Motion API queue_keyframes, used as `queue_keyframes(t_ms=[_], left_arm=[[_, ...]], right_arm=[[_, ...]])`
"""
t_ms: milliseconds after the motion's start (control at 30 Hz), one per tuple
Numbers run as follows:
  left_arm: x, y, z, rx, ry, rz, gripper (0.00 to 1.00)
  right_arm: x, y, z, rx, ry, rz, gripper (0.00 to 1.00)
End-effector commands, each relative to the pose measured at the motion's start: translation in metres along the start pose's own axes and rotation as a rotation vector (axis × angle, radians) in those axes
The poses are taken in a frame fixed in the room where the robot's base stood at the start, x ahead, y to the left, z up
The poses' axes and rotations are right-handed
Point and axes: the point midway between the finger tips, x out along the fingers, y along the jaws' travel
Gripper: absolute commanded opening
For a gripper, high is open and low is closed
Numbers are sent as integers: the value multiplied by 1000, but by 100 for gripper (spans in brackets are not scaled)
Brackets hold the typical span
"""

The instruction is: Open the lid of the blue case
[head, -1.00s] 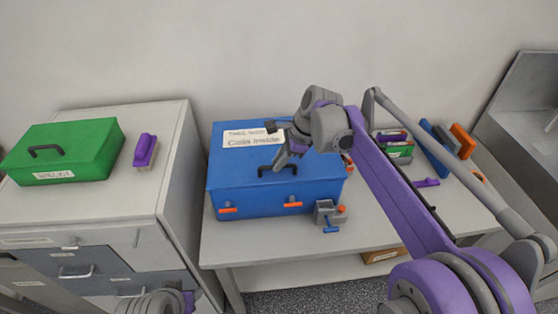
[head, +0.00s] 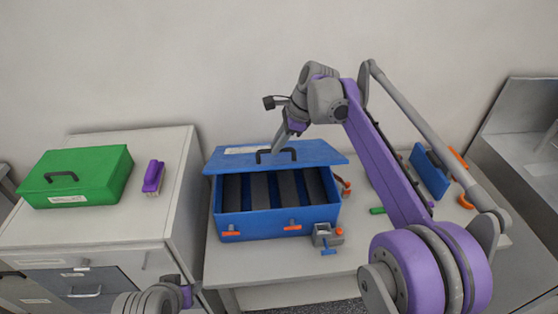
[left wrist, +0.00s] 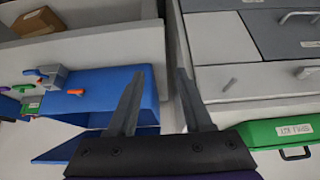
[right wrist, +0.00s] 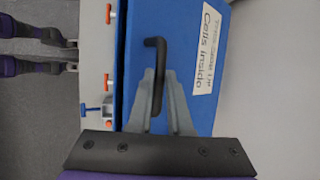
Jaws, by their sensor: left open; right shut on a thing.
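The blue case (head: 262,226) stands on the table with its lid (head: 325,153) partly raised and tilted, so the front is open. Several dark slabs show inside it. A black handle (head: 277,155) sits on the lid. My right gripper (head: 277,150) is shut on this handle; the right wrist view shows the fingers on both sides of the handle (right wrist: 155,75) and a label reading "Cells inside" (right wrist: 206,48). My left gripper (left wrist: 161,75) is open and empty; the left wrist view shows the blue case (left wrist: 105,92) past its fingers.
A green case (head: 75,178) and a purple brush (head: 153,177) lie on the cabinet at left. A blue block (head: 430,172) and orange items stand at the table's right.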

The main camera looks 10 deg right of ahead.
Motion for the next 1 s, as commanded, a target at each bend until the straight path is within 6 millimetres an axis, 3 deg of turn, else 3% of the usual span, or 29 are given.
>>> queue_keyframes(t_ms=[33,300,867,1000], left_arm=[[-2,0,-4,0,5,0,50],[-2,0,-6,0,7,0,50],[-2,0,-6,0,7,0,50],[-2,1,-8,33,9,-4,27]], right_arm=[[-4,-14,0,-1,3,-16,0],[-17,-38,5,1,5,-12,0],[-20,-46,6,1,6,-11,0],[-20,-46,6,1,6,-11,0]])
